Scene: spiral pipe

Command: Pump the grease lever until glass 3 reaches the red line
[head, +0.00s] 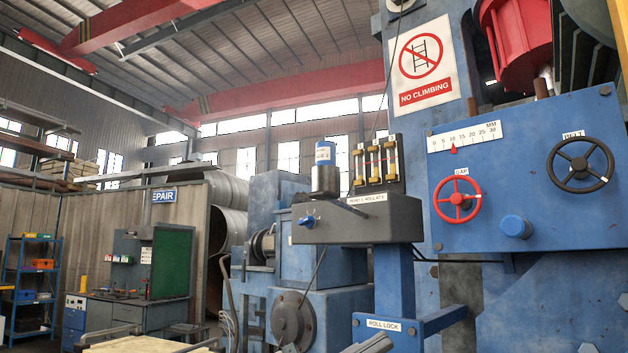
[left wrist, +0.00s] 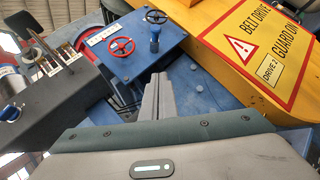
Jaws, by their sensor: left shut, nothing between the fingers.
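Several sight glasses (head: 378,160) with brass fittings stand on a dark back plate on the grey grease box (head: 360,222). Which is glass 3, its level and the red line are too small to read. A thin dark bar (head: 348,208), which looks like the lever, sticks out beside the blue-topped reservoir (head: 325,178). In the left wrist view the glasses (left wrist: 62,58) and box (left wrist: 48,98) are at the left. My left gripper (head: 374,343) is at the bottom edge, below and apart from the box. Its fingers (left wrist: 157,82) are shut and empty. My right gripper is out of view.
A blue panel (head: 530,215) right of the box carries a red handwheel (head: 457,199), a black handwheel (head: 580,165) and a blue knob (head: 515,226). A ROLL LOCK post (head: 395,285) stands below the box. A yellow belt guard (left wrist: 245,50) is at the right in the left wrist view.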

